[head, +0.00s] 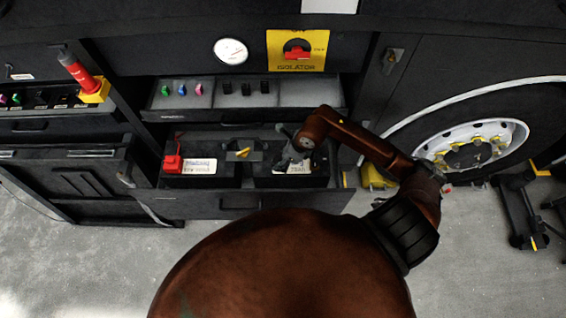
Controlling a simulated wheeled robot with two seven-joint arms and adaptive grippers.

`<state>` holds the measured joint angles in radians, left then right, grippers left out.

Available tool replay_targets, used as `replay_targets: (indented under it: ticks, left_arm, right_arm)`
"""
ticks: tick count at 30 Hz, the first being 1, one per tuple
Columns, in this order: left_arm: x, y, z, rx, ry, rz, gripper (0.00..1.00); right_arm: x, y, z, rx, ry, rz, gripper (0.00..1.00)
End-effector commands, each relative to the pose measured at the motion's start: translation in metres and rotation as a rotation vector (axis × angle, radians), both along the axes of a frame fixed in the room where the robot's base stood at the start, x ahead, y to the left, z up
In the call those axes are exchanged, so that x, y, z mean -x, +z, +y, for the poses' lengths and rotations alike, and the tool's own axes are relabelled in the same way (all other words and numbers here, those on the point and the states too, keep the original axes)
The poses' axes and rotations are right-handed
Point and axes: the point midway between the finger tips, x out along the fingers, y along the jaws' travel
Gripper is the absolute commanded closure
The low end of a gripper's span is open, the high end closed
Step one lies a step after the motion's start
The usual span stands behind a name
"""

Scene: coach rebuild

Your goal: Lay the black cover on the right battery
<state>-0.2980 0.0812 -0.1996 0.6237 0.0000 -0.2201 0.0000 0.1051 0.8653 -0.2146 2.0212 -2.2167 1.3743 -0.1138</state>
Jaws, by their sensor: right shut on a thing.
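The right battery (318,181) sits in the open lower tray, black with a white label (292,168) partly hidden by my gripper. My right gripper (286,163) points down over this battery's top. It is shut on a small dark thing, taken to be the black cover, mostly hidden by the fingers; I cannot tell whether it touches the battery. The left battery (205,181) stands in the same tray, with a red cover (172,164) at its left end. My left gripper is not in view.
A yellow-handled part (243,153) lies between the batteries. Behind is a drawer (228,103) with coloured and black small pieces. The yellow isolator panel (297,50) with its red switch is above. A wheel (470,146) is at right. Floor is clear at lower left.

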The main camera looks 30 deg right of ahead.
Motion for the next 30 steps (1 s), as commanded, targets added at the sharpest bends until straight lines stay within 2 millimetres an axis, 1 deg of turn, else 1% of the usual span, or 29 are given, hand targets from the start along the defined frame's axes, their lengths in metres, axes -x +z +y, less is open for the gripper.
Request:
replay_targets:
  ticks: [4, 7, 10, 19, 20, 27, 30]
  left_arm:
    - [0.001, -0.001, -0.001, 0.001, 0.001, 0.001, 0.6]
    - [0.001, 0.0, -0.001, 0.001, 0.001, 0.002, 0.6]
    - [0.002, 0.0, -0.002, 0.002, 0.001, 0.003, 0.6]
    - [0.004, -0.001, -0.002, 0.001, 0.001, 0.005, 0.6]
    - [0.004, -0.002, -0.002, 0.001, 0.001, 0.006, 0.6]
    - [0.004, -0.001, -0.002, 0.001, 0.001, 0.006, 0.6]
    - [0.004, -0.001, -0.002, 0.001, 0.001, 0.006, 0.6]
  right_arm:
    - [0.0, -0.012, -0.009, 0.0, -0.002, 0.004, 0.8]
    - [0.0, -0.027, -0.007, -0.003, -0.001, 0.004, 0.8]
    - [-0.001, -0.039, -0.007, 0.0, -0.001, 0.002, 0.8]
    - [-0.001, -0.041, -0.007, 0.001, 0.001, 0.001, 0.8]
    - [-0.001, -0.042, -0.007, 0.001, 0.001, 0.001, 0.57]
    - [-0.001, -0.041, -0.007, 0.001, 0.001, 0.001, 0.4]
    - [-0.001, -0.041, -0.007, 0.001, 0.001, 0.001, 0.4]
